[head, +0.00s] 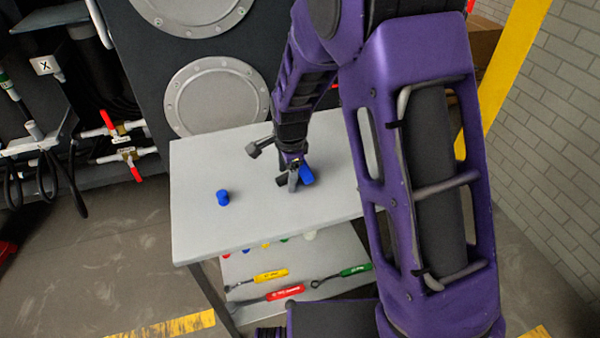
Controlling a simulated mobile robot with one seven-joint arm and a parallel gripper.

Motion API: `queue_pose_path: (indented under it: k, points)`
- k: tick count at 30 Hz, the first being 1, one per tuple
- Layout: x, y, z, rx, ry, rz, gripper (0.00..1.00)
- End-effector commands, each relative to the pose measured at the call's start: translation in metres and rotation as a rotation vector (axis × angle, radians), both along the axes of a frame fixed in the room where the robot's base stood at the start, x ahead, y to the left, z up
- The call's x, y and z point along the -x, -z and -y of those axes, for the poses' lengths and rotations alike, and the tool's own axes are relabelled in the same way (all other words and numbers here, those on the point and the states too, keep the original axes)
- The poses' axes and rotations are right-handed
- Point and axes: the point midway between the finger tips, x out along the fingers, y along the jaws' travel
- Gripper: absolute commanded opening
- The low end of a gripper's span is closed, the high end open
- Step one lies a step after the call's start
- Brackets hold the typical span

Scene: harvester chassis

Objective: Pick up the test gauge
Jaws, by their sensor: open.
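My gripper (291,176) points down over the grey table top and is open. A blue piece (306,175) shows right beside its fingers, partly hidden by them. I cannot tell whether this piece is the test gauge or part of it, or whether the fingers touch it. A short blue cylinder (222,198) stands upright on the table to the left of my gripper, apart from it. No gauge dial is clearly visible.
The grey table (205,235) is mostly bare around my gripper. Its lower shelf holds a yellow-handled tool (270,276), a red-handled tool (285,293) and a green-handled tool (354,270). Pipes with red valve handles (107,121) are at left. A brick wall (545,140) is at right.

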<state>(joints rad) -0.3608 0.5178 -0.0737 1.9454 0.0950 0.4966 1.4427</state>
Motion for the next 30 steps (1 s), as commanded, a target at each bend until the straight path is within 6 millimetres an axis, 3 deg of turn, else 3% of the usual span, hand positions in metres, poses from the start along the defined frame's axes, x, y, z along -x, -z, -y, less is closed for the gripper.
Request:
queue_pose_path:
  k: [7, 19, 30]
  points:
    - [-0.0005, 0.0016, -0.0001, 0.000, 0.000, 0.000, 0.68]
    - [-0.0004, 0.0015, 0.0001, 0.000, 0.000, 0.000, 0.00]
    - [-0.0005, 0.0014, 0.0000, 0.000, 0.000, 0.000, 0.00]
